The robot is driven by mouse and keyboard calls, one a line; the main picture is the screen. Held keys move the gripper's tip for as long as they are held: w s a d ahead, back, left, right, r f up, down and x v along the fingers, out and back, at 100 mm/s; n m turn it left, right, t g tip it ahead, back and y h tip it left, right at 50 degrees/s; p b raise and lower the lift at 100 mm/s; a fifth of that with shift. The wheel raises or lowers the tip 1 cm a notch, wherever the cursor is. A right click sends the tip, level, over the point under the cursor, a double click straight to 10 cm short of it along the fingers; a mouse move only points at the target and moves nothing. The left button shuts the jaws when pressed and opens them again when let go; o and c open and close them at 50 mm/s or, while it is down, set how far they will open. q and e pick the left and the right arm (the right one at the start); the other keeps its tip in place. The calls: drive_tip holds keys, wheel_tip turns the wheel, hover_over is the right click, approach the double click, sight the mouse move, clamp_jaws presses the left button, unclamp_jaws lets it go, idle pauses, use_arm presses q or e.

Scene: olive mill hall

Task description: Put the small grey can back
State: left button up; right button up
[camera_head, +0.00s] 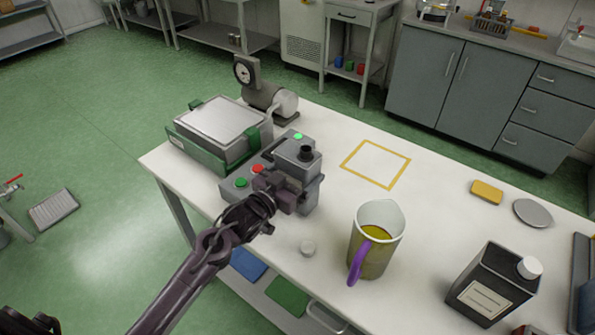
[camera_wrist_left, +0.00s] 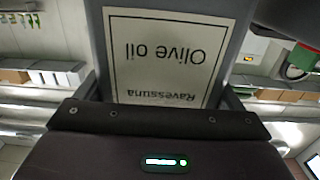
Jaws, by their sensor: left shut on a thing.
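In the left wrist view the can's side fills the space between the fingers, with a pale label (camera_wrist_left: 165,60) reading "Ravessuna Olive oil" upside down. A yellow square outline (camera_head: 346,165) on the white table is empty, to the right of the can. My right gripper is not in view.
A metal-topped machine (camera_head: 215,130) and gauge (camera_head: 243,71) stand behind left.

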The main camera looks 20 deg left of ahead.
use_arm(q)
drive_tip(key=shift+f, duration=0.1)
drive_tip(key=shift+f, duration=0.1)
drive_tip(key=o, duration=1.1)
drive_tip(key=shift+o, duration=0.2)
drive_tip(key=b+v, duration=0.2)
drive_tip(key=v, duration=1)
